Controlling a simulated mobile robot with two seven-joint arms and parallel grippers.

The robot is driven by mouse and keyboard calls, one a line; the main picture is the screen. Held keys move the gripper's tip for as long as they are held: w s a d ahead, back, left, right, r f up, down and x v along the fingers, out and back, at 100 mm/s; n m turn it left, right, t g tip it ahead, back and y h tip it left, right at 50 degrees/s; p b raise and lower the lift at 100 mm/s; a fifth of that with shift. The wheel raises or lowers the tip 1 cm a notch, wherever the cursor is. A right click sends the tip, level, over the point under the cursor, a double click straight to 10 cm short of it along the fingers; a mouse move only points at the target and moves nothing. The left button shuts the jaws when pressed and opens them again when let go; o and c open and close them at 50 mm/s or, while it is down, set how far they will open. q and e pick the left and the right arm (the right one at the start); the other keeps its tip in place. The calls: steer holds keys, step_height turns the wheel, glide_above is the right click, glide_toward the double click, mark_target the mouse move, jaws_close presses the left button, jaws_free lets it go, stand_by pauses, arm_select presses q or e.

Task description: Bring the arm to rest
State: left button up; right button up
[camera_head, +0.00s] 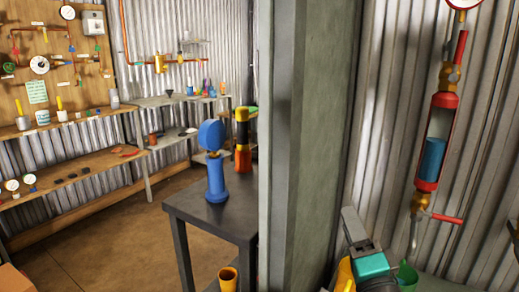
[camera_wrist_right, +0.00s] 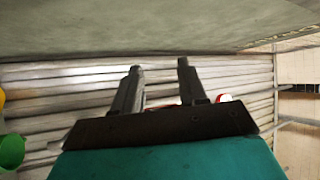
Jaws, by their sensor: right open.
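My right gripper (camera_head: 354,228) is low in the head view, right of the grey post. Its teal wrist part shows just below it. In the right wrist view its two dark fingers (camera_wrist_right: 160,67) stand apart with nothing between them. A ribbed wall shows behind them. In the head view the riser's red-framed sight glass (camera_head: 436,142), partly filled with blue liquid, hangs on the ribbed wall above and right of the gripper. Below it is a valve with a red lever (camera_head: 446,218), apart from the gripper. My left gripper is not in view.
A wide grey post (camera_head: 318,130) stands close left of the right gripper. A green object (camera_head: 407,277) is close to its right. A dark table (camera_head: 205,212) holds a blue round-headed device (camera_head: 213,160). A yellow cup (camera_head: 228,279) is lower down. Open floor lies left.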

steer(key=s+a+f+n+g, duration=0.1)
steer(key=s+f+n+g, duration=0.5)
steer(key=s+f+n, duration=0.5)
steer(key=s+a+f+n+g, duration=0.2)
steer(key=s+f+n+g, duration=0.3)
steer(key=s+f, duration=0.75)
arm_select(q)
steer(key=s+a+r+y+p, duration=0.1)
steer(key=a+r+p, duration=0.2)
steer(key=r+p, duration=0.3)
steer(key=p, duration=0.4)
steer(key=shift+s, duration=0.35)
arm_select(e)
steer(key=w+d+r, duration=0.3)
steer(key=shift+d+r, duration=0.1)
steer(key=shift+d, duration=0.05)
